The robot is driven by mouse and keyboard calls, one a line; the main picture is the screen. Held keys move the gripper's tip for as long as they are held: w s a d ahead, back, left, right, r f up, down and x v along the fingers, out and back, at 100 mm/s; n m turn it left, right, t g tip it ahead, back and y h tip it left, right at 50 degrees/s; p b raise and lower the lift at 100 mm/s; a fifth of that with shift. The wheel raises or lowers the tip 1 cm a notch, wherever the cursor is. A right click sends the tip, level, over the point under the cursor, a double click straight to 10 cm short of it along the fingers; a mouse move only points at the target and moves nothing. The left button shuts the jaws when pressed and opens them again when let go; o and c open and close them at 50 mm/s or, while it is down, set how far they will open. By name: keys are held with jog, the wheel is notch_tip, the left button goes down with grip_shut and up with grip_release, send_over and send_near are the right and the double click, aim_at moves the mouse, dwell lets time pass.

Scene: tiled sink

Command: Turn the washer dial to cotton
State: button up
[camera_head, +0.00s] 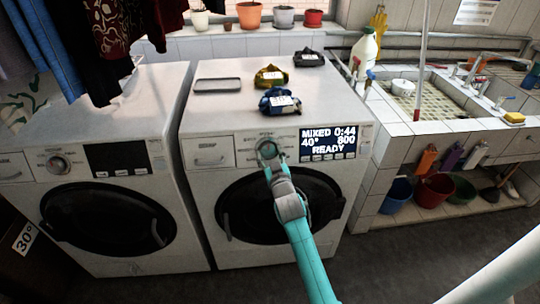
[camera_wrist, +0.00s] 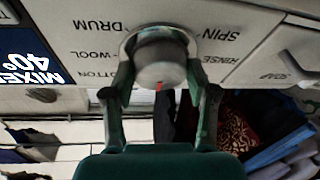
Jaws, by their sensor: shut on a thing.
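The washer dial (camera_wrist: 161,62) is a round grey knob with a small red mark on its edge, on the front panel of the right washer (camera_head: 214,122). My gripper (camera_wrist: 160,72) is shut on the dial, one finger on each side of it. In the head view my gripper (camera_head: 267,152) covers most of the dial. The upside-down wrist view shows labels around the dial: DRUM, SPIN, RINSE, WOOL and a partly hidden one ending in OTTON. The display (camera_head: 329,144) reads MIXED, 0:44, 40°, 800 and READY.
A second washer (camera_head: 95,115) stands to the left. Folded cloth bundles with labels (camera_head: 281,101) and a grey tray (camera_head: 217,85) lie on the right washer. Clothes (camera_head: 110,40) hang at upper left. A tiled sink (camera_head: 430,105) stands at right, with buckets (camera_head: 433,190) below.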

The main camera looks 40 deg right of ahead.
jog(key=shift+m+h, duration=0.3)
jog(key=shift+m, duration=0.2)
jog(key=m+h, duration=0.1)
jog(key=m, duration=0.1)
jog(key=m+g+h, duration=0.1)
jog(key=m, duration=0.2)
jog(key=shift+w+a, duration=0.1)
jog(key=shift+a, duration=0.1)
jog(key=shift+a+m+g+h, duration=0.1)
jog(key=shift+m+g+h, duration=0.3)
jog(key=shift+m, duration=0.85)
jog(key=shift+m+g+h, duration=0.3)
jog(key=shift+m+g, duration=0.1)
jog(key=shift+m, duration=1.15)
jog(key=o, duration=1.2)
jog(key=shift+c, duration=0.2)
